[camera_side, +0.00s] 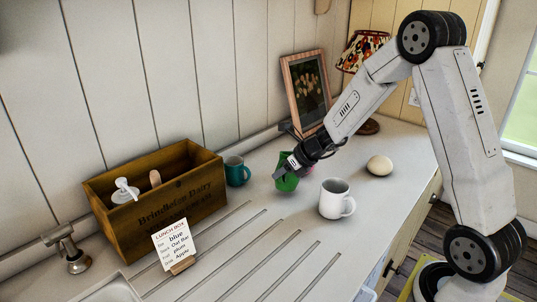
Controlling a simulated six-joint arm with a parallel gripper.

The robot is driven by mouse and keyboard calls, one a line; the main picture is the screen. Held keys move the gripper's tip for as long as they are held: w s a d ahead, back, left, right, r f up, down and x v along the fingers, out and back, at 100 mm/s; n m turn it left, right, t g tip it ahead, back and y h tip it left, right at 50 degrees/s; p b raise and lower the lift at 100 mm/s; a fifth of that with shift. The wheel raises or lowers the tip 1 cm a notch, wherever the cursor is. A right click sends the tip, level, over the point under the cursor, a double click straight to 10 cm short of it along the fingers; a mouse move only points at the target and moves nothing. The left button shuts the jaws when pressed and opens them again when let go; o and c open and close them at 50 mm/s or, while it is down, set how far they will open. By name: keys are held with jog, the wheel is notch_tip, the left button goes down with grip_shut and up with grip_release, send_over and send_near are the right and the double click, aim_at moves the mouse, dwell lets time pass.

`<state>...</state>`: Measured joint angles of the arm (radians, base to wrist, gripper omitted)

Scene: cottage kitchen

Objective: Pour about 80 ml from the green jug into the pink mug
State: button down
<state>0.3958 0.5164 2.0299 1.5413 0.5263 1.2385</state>
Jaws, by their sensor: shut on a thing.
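The green jug (287,184) is near the middle of the counter, partly covered by my gripper (284,171). My gripper reaches down from the upper right and is shut on the jug. I cannot tell whether the jug is upright or tilted, or whether it touches the counter. Only a small patch of pink shows beside the gripper and jug; the pink mug is mostly hidden there, if that is it. No liquid is visible.
A white mug (334,200) stands close to the right of the jug. A teal mug (237,171) is to its left, beside a wooden crate (196,200). A lunch card (172,245) stands in front of the crate. A round cream object (379,165), a picture frame (306,90) and a lamp (362,50) are farther right.

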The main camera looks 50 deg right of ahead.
jog(key=shift+s+a+f+h, duration=0.1)
jog(key=shift+a+f+h, duration=0.25)
jog(key=shift+a+h, duration=0.05)
jog(key=shift+s+a+f+n+t+h, duration=0.1)
jog(key=shift+a+f+n+t+h, duration=0.15)
jog(key=shift+n+t+h, duration=0.05)
jog(key=shift+s+a+f+n+t+h, duration=0.1)
jog(key=shift+a+f+n+t+h, duration=0.05)
jog(key=shift+a+f+h, duration=0.25)
jog(key=shift+s+a+f+n+t+h, duration=0.15)
jog(key=shift+f+h, duration=0.15)
jog(key=shift+f, duration=0.15)
dwell(0.8)
